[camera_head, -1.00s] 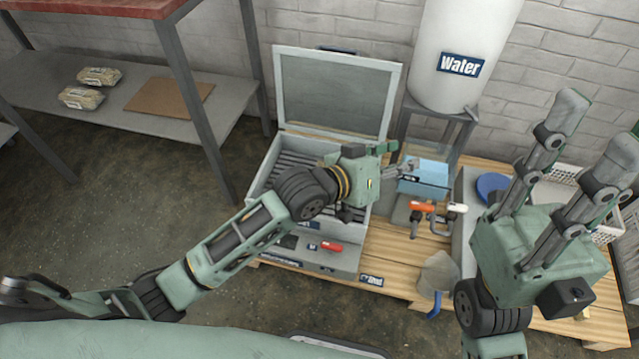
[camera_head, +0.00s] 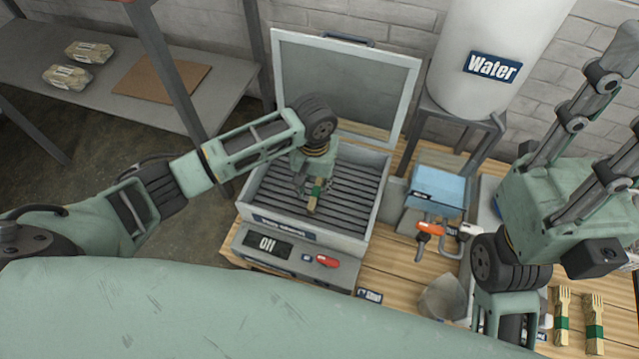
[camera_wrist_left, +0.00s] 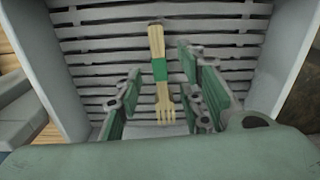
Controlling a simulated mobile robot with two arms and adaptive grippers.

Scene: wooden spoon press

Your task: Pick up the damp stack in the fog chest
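The fog chest (camera_head: 342,236) is a grey box with a slatted floor and its lid (camera_head: 345,85) raised, in the middle of the head view. Inside it, the damp stack (camera_head: 313,200) shows as pale wooden forks with a green band. In the left wrist view the stack (camera_wrist_left: 159,75) lies over the slats, tines towards my gripper. My left gripper (camera_head: 308,182) points down into the chest. In the wrist view its fingers (camera_wrist_left: 164,85) are spread on both sides of the stack, with visible gaps. My right gripper (camera_head: 615,95) is raised at the right, fingers apart and empty.
A panel with a dark display (camera_head: 268,244) and red switch (camera_head: 327,261) is at the chest's front. A blue box (camera_head: 437,188) and a white water tank (camera_head: 495,50) stand to the right. Two banded fork stacks (camera_head: 562,318) lie at lower right. A shelf (camera_head: 110,40) is at left.

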